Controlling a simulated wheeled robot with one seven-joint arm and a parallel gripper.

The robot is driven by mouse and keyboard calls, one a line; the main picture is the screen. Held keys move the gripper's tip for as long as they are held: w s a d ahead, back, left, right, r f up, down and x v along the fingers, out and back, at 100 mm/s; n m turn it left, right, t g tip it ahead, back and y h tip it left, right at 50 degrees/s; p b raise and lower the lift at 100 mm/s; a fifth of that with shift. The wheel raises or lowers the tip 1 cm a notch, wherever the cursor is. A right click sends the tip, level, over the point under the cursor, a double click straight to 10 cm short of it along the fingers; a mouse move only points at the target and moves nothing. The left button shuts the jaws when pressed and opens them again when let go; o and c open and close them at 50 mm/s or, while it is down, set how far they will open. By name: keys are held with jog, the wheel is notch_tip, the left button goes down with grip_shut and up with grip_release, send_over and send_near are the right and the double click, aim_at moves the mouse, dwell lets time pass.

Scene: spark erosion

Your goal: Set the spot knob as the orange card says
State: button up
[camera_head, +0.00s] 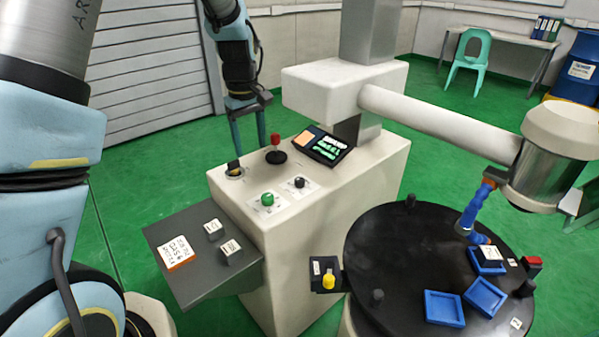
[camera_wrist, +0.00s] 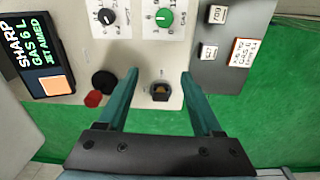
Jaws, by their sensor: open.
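The orange-edged card (camera_head: 177,253) lies on the grey side shelf; its print is small, with "GAS 6" partly legible. It also shows in the wrist view (camera_wrist: 245,52). The console top carries a black knob (camera_head: 299,183) and a green knob (camera_head: 267,199), each on a white dial plate. They also show in the wrist view, black (camera_wrist: 108,17) and green (camera_wrist: 164,17). I cannot read which is the spot knob. My gripper (camera_head: 248,135) is open and empty behind the console. In the wrist view its fingers (camera_wrist: 158,76) flank a yellow-and-black switch (camera_wrist: 160,91), apart from both knobs.
A red-topped lever (camera_head: 276,150) stands near my gripper. Two small labelled blocks (camera_head: 213,229) (camera_head: 231,251) are on the shelf. A round black table (camera_head: 400,250) holds blue trays (camera_head: 444,308).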

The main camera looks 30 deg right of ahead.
send_over(300, 179)
jog(key=f, duration=0.2)
jog(key=shift+n, duration=0.3)
notch_tip(300, 179, down, 10)
jog(key=p, duration=0.3)
jog(key=shift+a+f, duration=0.1)
jog(key=shift+f, duration=0.15)
grip_shut()
